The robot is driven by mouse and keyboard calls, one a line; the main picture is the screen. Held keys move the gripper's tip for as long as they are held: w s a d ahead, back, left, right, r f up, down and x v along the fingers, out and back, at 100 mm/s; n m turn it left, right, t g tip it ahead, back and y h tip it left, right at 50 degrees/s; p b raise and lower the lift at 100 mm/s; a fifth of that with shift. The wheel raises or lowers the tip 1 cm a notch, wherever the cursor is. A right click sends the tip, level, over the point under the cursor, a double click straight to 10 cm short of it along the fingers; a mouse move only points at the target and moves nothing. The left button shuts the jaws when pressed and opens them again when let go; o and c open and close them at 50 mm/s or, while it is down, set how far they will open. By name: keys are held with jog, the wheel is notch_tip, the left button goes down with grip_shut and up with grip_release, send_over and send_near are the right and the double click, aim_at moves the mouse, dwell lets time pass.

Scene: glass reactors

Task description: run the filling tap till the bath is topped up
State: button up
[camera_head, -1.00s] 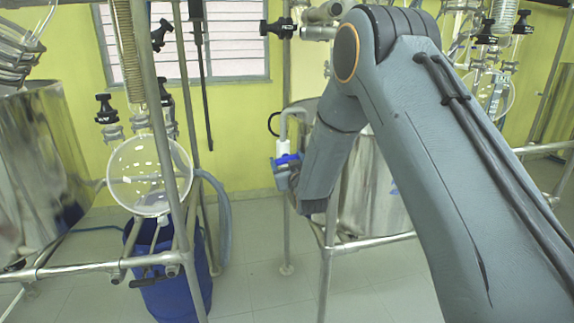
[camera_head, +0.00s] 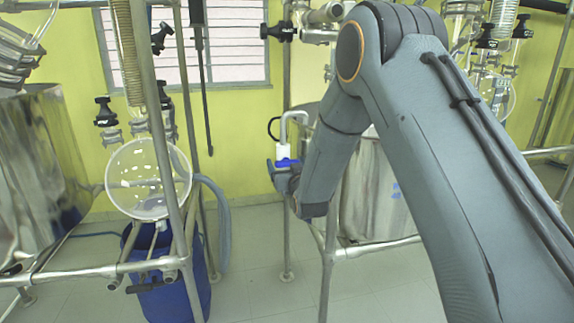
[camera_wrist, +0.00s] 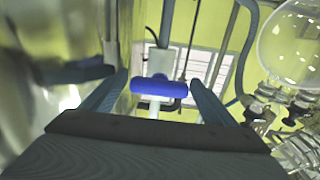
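The filling tap has a blue bar handle (camera_head: 288,162) under a white body (camera_head: 284,151) on a bent grey pipe, at the rim of a metal bath (camera_head: 368,190). My arm hides much of the bath, and its water level does not show. My gripper (camera_head: 281,178) is at the handle. In the wrist view, the blue handle (camera_wrist: 158,88) lies between the two fingers of my open gripper (camera_wrist: 158,80), with a gap on each side.
A round glass flask (camera_head: 148,178) hangs in a metal frame at left, above a blue drum (camera_head: 172,285). A shiny metal vessel (camera_head: 40,160) stands at far left. A frame post (camera_head: 287,230) stands close to my gripper. Floor shows between the frames.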

jog(key=shift+s, duration=0.1)
jog(key=b+v, duration=0.2)
jog(key=v, duration=0.5)
jog(key=shift+s, duration=0.3)
jog(key=shift+d, duration=0.1)
dwell(0.4)
